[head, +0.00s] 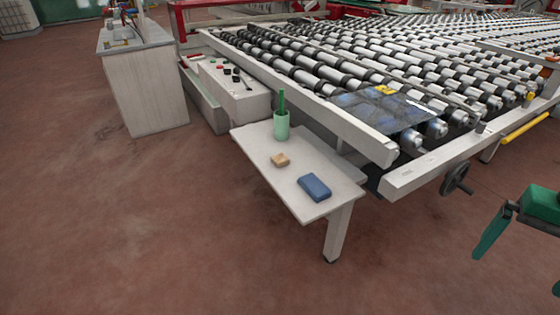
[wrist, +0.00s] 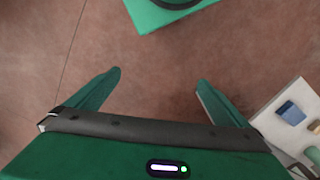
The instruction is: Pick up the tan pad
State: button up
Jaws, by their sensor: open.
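The tan pad (head: 280,160) is a small block lying on a white side table (head: 318,203), between a green cup (head: 281,127) and a blue block (head: 314,187). My gripper (head: 517,272) has green fingers and is at the right edge of the head view, well to the right of the table and apart from the pad. In the wrist view my gripper (wrist: 159,78) is open, with only floor between its fingers. The tan pad (wrist: 313,125) shows at the right edge there, partly cut off, beside the blue block (wrist: 290,113).
The cup holds green sticks. A roller conveyor (head: 350,133) with a handwheel (head: 457,178) stands behind the table. A control box (head: 235,88) and a cabinet (head: 147,85) are to the left. The floor in front of the table is clear.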

aim_at(280, 160)
jog(key=z, duration=0.65)
jog(key=k, duration=0.9)
jog(key=u, duration=0.65)
jog(key=i, duration=1.25)
jog(key=z, duration=0.05)
